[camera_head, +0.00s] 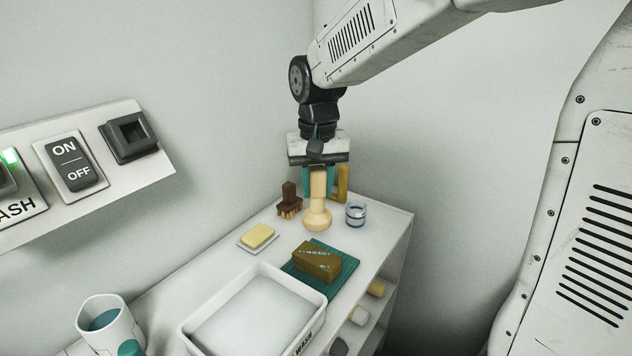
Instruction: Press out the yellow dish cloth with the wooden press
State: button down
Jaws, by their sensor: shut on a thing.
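My gripper (319,192) points down over the back of the counter, its teal fingers shut on the handle of the pale wooden press (317,219). The press is upright with its round foot down; I cannot tell whether the foot touches the counter. A mustard-brown folded block with pale blue-white streaks, which looks like the yellow dish cloth (318,262), lies on a teal ribbed mat (339,277). It is in front of the press and apart from it.
A dark brown brush (289,203) stands left of the press, a blue-and-white jar (356,214) right. A yellow bar (257,235) lies on a small dish. A white basin (250,315) and mug (108,320) are in front. A switch panel (84,172) juts from the left wall.

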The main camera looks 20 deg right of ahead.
aim_at(317, 210)
jog(key=shift+f, duration=3.45)
jog(key=shift+f, duration=0.15)
jog(key=shift+f, duration=1.35)
jog(key=shift+r, duration=1.55)
jog(key=shift+w+a, duration=0.65)
jog(key=shift+w, duration=0.2)
